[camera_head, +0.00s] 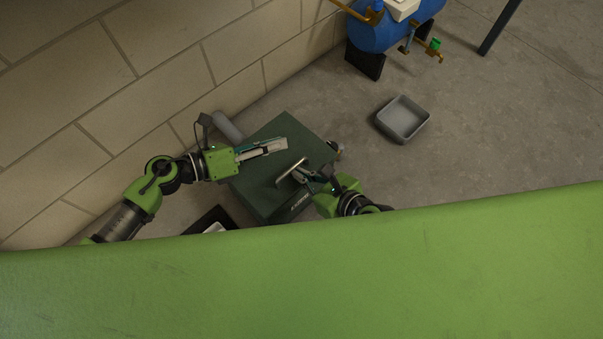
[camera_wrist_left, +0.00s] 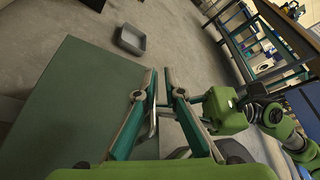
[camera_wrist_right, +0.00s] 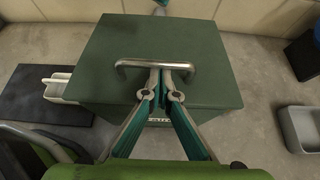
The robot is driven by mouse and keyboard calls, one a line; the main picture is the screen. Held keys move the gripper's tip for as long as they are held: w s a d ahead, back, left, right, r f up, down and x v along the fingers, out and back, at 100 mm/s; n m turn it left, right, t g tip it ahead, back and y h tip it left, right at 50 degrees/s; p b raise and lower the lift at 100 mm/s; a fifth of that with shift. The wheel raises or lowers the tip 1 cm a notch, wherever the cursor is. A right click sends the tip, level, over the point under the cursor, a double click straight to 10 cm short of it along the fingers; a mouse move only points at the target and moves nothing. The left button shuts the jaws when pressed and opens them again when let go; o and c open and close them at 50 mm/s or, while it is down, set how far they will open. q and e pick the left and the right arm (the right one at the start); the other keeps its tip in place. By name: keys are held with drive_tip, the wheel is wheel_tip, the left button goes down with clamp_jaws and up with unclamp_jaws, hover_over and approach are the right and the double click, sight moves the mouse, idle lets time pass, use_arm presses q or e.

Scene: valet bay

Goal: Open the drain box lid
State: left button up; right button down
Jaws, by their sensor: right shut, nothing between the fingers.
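The drain box (camera_head: 263,204) is a dark green box with a flat lid (camera_head: 275,134), which looks closed. A metal bar handle (camera_head: 291,172) stands on the lid's near part; the right wrist view also shows the handle (camera_wrist_right: 129,65). My right gripper (camera_head: 302,174) is shut and empty, its fingertips at the near side of the handle. In the right wrist view its fingertips (camera_wrist_right: 168,68) overlap the bar; whether they touch it I cannot tell. My left gripper (camera_head: 284,145) is over the lid, its fingers a little apart with nothing between them (camera_wrist_left: 163,75).
A block wall (camera_head: 165,70) runs along the left and back. A grey tray (camera_head: 403,119) lies on the floor to the right, and a blue tank (camera_head: 385,33) stands behind it. A dark mat (camera_wrist_right: 45,95) with a white container (camera_wrist_right: 53,88) lies left of the box.

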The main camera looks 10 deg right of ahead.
use_arm(q)
drive_tip(key=shift+o, duration=0.9)
